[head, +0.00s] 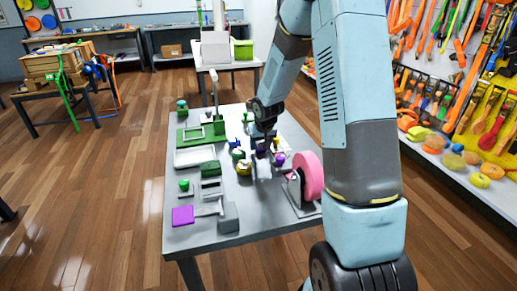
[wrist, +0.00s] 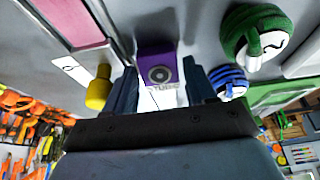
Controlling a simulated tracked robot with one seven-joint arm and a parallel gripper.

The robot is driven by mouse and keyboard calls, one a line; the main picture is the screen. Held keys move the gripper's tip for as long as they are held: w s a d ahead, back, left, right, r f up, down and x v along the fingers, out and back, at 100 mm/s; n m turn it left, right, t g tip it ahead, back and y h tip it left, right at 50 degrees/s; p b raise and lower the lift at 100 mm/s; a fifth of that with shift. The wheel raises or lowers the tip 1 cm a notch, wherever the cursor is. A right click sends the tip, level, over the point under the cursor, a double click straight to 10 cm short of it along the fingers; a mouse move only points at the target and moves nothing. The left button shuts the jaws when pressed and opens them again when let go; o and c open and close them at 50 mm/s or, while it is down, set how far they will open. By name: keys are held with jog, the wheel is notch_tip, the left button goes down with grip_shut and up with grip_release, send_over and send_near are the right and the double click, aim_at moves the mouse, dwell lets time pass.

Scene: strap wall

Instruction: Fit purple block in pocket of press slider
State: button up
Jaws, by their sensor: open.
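The purple block (wrist: 160,64) shows in the wrist view, with a dark round mark on the face towards me. It lies beyond and between the two spread fingers of my gripper (wrist: 159,84); contact cannot be told. In the head view my gripper (head: 264,146) reaches down over the middle right of the grey table (head: 205,248), with small purple parts by its tip. A flat purple square (head: 182,215) lies at the table's near left, beside a grey block-like fixture (head: 228,217). I cannot tell for sure which fixture is the press slider, and its pocket is not clear.
A pink wheel (head: 309,174) on a stand is close right of my gripper. A yellow part (wrist: 98,90), a blue striped part (wrist: 228,82) and a green round part (wrist: 250,40) lie around the block. A white tray (head: 194,157) and green fixtures fill the table's left.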

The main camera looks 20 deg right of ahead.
grip_shut()
dwell(0.4)
jog(key=shift+r, duration=0.15)
